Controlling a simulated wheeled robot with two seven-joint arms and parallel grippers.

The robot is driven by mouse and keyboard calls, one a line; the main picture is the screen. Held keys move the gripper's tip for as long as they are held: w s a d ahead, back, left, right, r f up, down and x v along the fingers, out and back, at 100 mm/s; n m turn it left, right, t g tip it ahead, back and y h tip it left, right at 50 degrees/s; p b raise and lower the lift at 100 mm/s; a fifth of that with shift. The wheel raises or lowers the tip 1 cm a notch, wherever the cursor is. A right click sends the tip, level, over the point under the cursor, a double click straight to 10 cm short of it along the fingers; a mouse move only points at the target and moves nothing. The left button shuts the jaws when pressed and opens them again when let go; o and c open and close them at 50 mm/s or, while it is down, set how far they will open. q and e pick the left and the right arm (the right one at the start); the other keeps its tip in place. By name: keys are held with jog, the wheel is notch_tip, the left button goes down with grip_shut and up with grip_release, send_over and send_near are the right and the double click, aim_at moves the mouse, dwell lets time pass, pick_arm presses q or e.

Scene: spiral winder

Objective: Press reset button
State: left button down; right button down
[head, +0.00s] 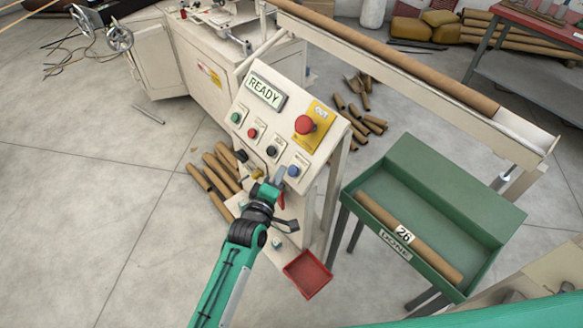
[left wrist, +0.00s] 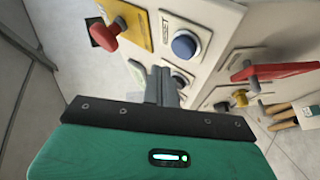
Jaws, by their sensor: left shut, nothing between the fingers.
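The reset button is the blue button (head: 293,171) at the lower right of the sloped control panel (head: 313,161). In the left wrist view the same blue button (left wrist: 185,45) sits on a white plate lettered RESET. My left gripper (head: 280,173) is shut and empty, with its fingertips just left of the blue button in the head view. In the left wrist view its fingers (left wrist: 165,84) point at the panel below the blue button. They look apart from it, but the exact gap is hard to tell. My right gripper is not in view.
The panel also has a READY display (head: 265,90), a large red CUT button (head: 305,124), and smaller green (head: 235,117), red (head: 252,133) and black (head: 271,151) buttons. A red tray (head: 307,274) sits below. A green bin (head: 440,187) holding a tube stands to the right.

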pick_arm(q)
jog(key=shift+s+a+r+p, duration=0.4)
jog(key=shift+a+r+p, duration=0.15)
jog(key=shift+r, duration=0.05)
jog(key=shift+s+a+r+p, duration=0.4)
jog(key=shift+a+r+p, duration=0.1)
jog(key=shift+r, duration=0.05)
